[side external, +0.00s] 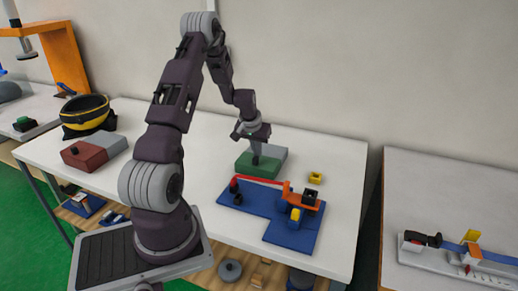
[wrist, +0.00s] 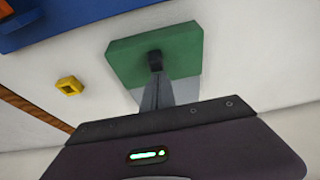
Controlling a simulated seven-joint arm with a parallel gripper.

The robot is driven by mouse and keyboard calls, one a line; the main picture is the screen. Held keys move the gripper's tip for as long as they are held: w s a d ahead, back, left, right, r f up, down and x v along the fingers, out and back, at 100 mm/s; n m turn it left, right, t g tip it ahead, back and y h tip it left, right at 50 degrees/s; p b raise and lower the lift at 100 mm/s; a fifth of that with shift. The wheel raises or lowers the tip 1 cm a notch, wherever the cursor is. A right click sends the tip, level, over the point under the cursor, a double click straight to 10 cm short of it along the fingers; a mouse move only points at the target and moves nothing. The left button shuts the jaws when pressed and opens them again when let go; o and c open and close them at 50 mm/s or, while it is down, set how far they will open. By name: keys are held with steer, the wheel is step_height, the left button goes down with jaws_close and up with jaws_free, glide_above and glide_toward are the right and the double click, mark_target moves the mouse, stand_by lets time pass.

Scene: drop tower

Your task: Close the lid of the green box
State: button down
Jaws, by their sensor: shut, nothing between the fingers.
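The green box (side external: 250,167) stands on the white table behind the blue board, with a flat green top and a light grey part (side external: 277,152) beside it at the back right. In the wrist view its green top (wrist: 185,45) fills the upper middle, and a pale grey part (wrist: 187,90) shows below it. My gripper (side external: 256,158) is shut and points down over the green top; its fingers also show in the wrist view (wrist: 155,65). The dark spot at the fingertips may include a knob; I cannot tell whether they touch it. The lid's exact position is unclear.
A blue board (side external: 265,205) with a red bar (side external: 260,181) and an orange bracket (side external: 300,195) lies in front. A small yellow block (side external: 315,178) sits right of the box. A red-and-grey box (side external: 90,152) and a yellow-black bowl (side external: 86,114) stand left.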

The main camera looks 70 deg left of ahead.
steer(key=shift+s+d+f, duration=0.3)
steer(key=w+a, duration=0.3)
steer(key=shift+w+a+r, duration=0.1)
steer(key=shift+w+r, duration=0.05)
steer(key=v, duration=1)
steer(key=s+d+r+m+t, duration=0.1)
steer(key=d+r+m, duration=0.1)
steer(key=d+r, duration=0.45)
steer(key=d+r+m, duration=0.1)
steer(key=d+r, duration=0.3)
steer(key=d, duration=0.6)
steer(key=s+d+r+m+t, duration=0.1)
steer(key=d+r+m, duration=0.1)
steer(key=d+r, duration=0.45)
steer(key=s+d+m+h, duration=0.2)
steer(key=s+d+m, duration=0.2)
steer(key=s+d, duration=1.2)
steer(key=shift+s+d+t+h, duration=0.25)
steer(key=shift+s+t+h, duration=0.15)
steer(key=shift+s, duration=0.2)
